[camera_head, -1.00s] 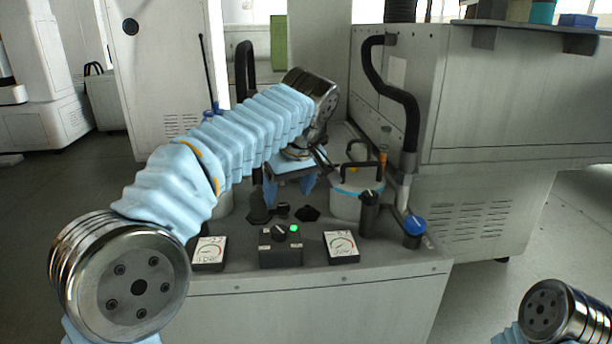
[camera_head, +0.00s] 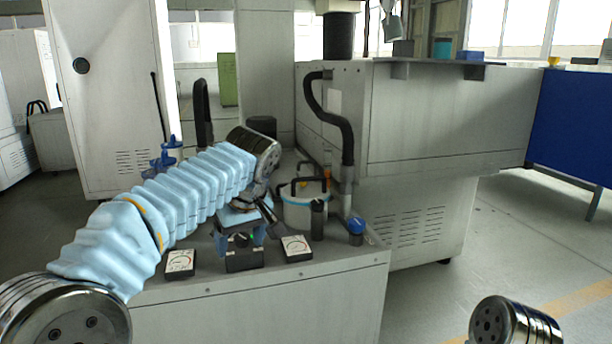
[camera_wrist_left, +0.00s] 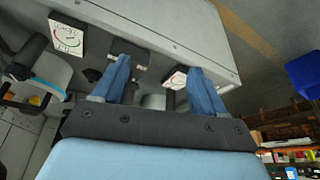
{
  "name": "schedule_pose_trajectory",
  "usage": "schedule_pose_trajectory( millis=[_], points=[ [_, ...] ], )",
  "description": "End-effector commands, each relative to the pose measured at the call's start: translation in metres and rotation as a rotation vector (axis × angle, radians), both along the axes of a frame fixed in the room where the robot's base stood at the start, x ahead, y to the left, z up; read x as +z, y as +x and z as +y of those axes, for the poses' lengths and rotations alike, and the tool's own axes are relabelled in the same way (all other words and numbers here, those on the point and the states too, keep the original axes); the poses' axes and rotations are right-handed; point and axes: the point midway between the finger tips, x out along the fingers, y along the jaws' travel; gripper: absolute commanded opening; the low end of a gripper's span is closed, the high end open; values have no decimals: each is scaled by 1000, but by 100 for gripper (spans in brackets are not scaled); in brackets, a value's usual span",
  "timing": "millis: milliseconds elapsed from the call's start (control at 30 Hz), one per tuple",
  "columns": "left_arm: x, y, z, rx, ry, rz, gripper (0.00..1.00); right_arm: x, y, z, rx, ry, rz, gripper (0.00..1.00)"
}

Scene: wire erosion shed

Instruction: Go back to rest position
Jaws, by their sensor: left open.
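The gripper hides much of the control box. My right gripper is not in view; only a metal joint of my right arm shows at lower right.
Two white dial meters (camera_head: 180,263) (camera_head: 297,248) flank the control box. A large grey machine (camera_head: 420,120) stands behind. Floor at right is clear.

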Motion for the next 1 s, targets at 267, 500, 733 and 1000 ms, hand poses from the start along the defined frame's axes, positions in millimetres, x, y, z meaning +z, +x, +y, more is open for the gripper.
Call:
schedule_pose_trajectory(
  millis=[267, 500, 733, 1000],
  points=[
    [-60, 15, -10, -112, -16, 52, 72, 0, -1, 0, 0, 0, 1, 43],
    [-157, 23, -21, -269, -70, 126, 72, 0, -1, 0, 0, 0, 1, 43],
    [-319, -14, -30, -458, -227, 223, 72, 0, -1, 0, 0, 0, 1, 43],
    [-484, -160, -30, -535, -465, 237, 72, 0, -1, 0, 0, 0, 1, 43]
  ],
)
